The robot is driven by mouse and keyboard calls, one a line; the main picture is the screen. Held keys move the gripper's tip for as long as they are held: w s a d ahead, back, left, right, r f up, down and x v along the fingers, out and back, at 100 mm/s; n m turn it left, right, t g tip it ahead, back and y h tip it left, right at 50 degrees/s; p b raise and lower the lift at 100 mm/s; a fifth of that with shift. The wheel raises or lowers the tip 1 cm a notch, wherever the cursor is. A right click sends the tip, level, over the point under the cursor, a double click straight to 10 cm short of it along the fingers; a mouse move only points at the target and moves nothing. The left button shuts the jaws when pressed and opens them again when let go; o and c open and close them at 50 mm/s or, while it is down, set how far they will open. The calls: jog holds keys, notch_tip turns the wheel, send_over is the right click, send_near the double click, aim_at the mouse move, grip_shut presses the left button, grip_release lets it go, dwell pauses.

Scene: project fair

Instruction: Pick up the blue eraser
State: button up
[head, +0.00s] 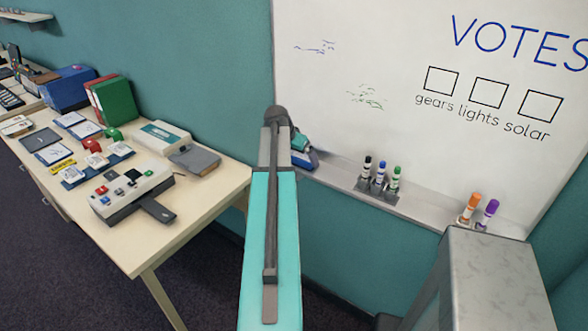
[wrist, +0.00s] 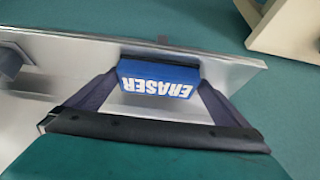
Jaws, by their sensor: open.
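The blue eraser (wrist: 158,78), with white lettering "ERASER", sits on the grey ledge under the whiteboard. In the wrist view my gripper (wrist: 156,86) is open, with one dark finger to the left of the eraser and one to the right. The eraser lies between the fingertips, close to both; I cannot tell whether either touches it. In the head view my arm covers most of this spot, and only a bit of blue shows beside it on the ledge.
The whiteboard ledge (head: 420,213) runs right, holding black, blue and green markers in a holder (head: 379,188), then orange (head: 469,208) and purple (head: 487,214) markers. A cream table (head: 210,205) with books, cards and a device stands left. The whiteboard (head: 400,60) rises behind the ledge.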

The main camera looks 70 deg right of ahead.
aim_at(298, 157)
jog(key=shift+c, duration=0.4)
jog(key=c, duration=0.7)
jog(key=shift+o, duration=0.2)
jog(key=shift+r+b, duration=0.8)
jog(key=shift+r, duration=0.7)
jog(key=shift+a+r, duration=0.15)
jog(key=shift+a, duration=0.1)
jog(key=w+a+r+b, duration=0.1)
jog(key=w+a+b, duration=0.1)
jog(key=a+b, duration=0.8)
jog(key=shift+a+r+b, duration=0.25)
jog(key=shift+a+b, duration=0.15)
jog(key=shift+a, duration=2.25)
jog(key=shift+w, duration=0.1)
